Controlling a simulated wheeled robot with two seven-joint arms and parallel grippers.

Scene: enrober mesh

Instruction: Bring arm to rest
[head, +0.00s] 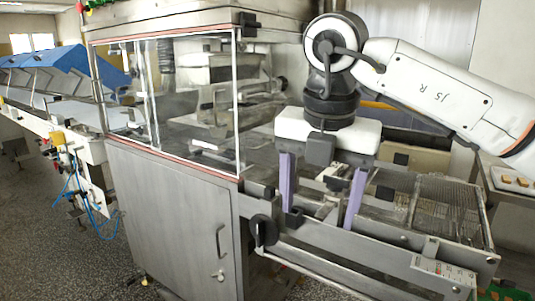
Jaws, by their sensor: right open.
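My right arm (440,95) comes in from the right and bends down at the wrist. My right gripper (320,197) points down with its two purple fingers wide apart. Nothing shows held between the fingers. The fingertips are over the near part of the machine's mesh conveyor (440,208), close to its front side rail; I cannot tell whether they touch anything. My left gripper is not in view.
The steel enrober cabinet (170,215) with clear glass panels (195,100) stands left of the gripper. A black handwheel (263,230) sits on its near corner. A tray with several small tan pieces (515,181) is at the far right. A long line with blue covers (65,62) runs at the left.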

